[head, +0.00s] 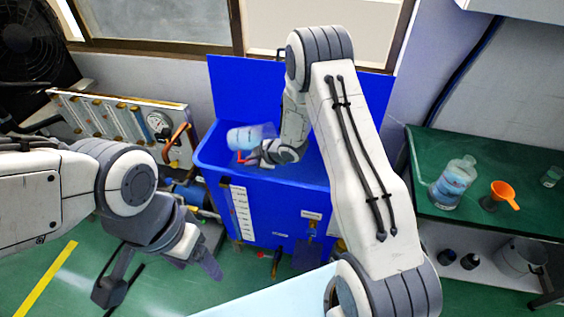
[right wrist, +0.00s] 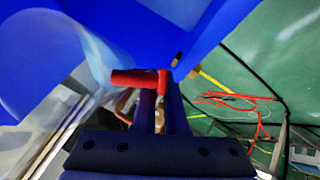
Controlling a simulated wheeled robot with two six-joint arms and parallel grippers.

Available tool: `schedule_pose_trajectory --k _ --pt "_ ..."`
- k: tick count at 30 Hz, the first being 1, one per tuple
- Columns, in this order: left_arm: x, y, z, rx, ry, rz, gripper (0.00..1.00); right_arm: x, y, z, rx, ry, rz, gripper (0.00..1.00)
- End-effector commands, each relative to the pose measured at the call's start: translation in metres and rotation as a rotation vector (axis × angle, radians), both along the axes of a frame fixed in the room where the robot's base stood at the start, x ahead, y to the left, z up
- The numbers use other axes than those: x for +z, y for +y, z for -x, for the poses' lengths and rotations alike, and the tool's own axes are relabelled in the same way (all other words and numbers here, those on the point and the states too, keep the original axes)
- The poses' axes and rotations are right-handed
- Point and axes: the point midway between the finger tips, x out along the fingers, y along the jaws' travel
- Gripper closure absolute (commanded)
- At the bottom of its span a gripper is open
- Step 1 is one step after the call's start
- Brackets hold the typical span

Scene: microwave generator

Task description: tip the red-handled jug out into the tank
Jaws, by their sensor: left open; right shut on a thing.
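The clear jug (head: 250,137) is over the open blue tank (head: 272,212) in the head view, tipped well over towards its side. Its red handle (head: 243,158) shows below it. My right gripper (head: 254,156) is shut on the handle; the right wrist view shows the red handle (right wrist: 140,78) between the fingers (right wrist: 160,110) and part of the clear jug (right wrist: 50,60) at the left. I cannot tell how much liquid is in the jug. My left gripper (head: 158,277) is open and empty, low at the left in front of the tank.
A green bench (head: 480,225) at the right holds a clear bottle (head: 453,182) and an orange funnel (head: 502,194). A gauge panel (head: 125,120) with pipes stands left of the tank. The tank's raised blue lid (head: 245,90) stands behind it. Red cords (right wrist: 235,100) show in the right wrist view.

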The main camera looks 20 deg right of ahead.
Motion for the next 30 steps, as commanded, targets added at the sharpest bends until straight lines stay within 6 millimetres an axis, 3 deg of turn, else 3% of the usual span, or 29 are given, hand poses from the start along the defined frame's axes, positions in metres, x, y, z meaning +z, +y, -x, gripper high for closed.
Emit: schedule_pose_trajectory --k 30 --pt "-0.028 0.0 0.0 0.0 0.0 0.0 0.29 -0.005 0.007 -0.002 0.009 -0.095 -0.103 1.0"
